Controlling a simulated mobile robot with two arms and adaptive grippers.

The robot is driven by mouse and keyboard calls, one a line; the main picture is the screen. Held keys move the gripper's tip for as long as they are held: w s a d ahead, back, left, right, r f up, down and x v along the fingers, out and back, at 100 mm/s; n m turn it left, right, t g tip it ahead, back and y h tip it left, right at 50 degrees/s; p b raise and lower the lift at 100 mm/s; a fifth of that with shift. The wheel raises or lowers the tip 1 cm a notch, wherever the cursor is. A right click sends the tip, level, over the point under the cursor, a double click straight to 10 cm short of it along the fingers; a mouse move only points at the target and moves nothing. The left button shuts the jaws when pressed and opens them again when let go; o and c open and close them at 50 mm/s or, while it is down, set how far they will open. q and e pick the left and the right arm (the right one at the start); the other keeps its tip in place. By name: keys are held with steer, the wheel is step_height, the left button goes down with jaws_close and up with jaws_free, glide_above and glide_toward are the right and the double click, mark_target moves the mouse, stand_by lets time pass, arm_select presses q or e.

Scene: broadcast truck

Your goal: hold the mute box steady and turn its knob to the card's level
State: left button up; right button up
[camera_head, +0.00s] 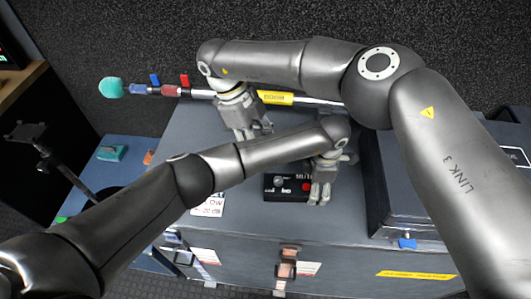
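The mute box (285,194) is a small black box on top of the grey case, with a grey knob (279,181), white markings and a red button. My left arm crosses in front of its back side. My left gripper (320,200) points down at the box's right end; its fingers are close together, and I cannot tell whether they touch or grip the box. My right gripper (254,134) is behind and left of the box, apart from it, with its fingers spread and empty. The white card (208,205) lies left of the box, partly hidden by my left arm; "OW" and "-20 dB" show.
The arms cross over the grey case (340,236). A dark raised case (405,215) stands at the right. A microphone pole with a teal tip (111,87) runs along the back wall. A blue case (122,152) and a thin black stand (45,150) are at the left.

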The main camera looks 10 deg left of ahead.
steer(key=shift+r, duration=0.15)
steer(key=m+g+y, duration=0.3)
steer(key=m+y, duration=0.1)
steer(key=m, duration=1)
glide_toward(279, 178)
steer(key=x, duration=0.8)
steer(key=shift+f, duration=0.3)
steer(key=shift+c, duration=0.4)
jaws_close()
